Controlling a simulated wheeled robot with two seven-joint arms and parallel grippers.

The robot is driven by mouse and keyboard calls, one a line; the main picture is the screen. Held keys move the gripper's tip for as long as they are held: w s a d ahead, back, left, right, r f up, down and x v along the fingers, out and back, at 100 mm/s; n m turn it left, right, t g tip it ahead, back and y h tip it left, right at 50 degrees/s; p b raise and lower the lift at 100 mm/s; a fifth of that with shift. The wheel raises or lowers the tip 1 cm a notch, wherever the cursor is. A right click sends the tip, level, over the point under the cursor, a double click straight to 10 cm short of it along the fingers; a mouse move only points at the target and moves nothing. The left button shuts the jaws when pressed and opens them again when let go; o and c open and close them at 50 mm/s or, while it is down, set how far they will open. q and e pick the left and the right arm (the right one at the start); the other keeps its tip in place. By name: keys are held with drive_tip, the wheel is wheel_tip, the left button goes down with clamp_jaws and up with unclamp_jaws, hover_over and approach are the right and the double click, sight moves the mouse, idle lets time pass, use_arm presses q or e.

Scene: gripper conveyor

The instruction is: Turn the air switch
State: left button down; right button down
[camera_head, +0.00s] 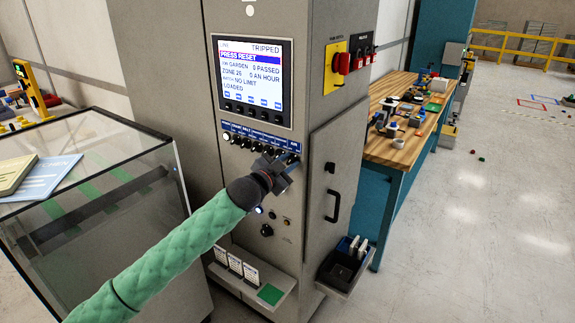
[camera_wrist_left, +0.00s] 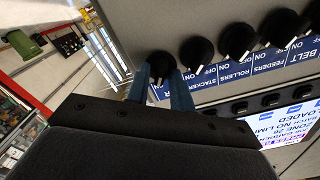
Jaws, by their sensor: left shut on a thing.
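The air switch (camera_wrist_left: 160,63) is a round black knob at the end of a row on the grey control cabinet (camera_head: 252,172). In the left wrist view, which shows the panel upside down, its label is partly hidden, with OFF and ON readable beside it. My left gripper (camera_wrist_left: 161,88) has its two blue-grey fingers on either side of this knob, shut on it. In the head view my left gripper (camera_head: 290,162) reaches the right end of the knob row and covers the air switch. My right gripper is in neither view.
Neighbouring black knobs (camera_wrist_left: 197,50) sit close beside the held one. Above the row, a screen (camera_head: 252,80) reads TRIPPED and PRESS RESET.

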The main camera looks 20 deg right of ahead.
use_arm(q)
drive_tip(key=shift+f+m, duration=0.1)
drive_tip(key=shift+m, duration=0.6)
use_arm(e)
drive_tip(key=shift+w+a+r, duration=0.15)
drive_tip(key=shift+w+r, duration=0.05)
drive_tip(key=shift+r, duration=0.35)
use_arm(q)
drive_tip(key=c, duration=1.5)
unclamp_jaws()
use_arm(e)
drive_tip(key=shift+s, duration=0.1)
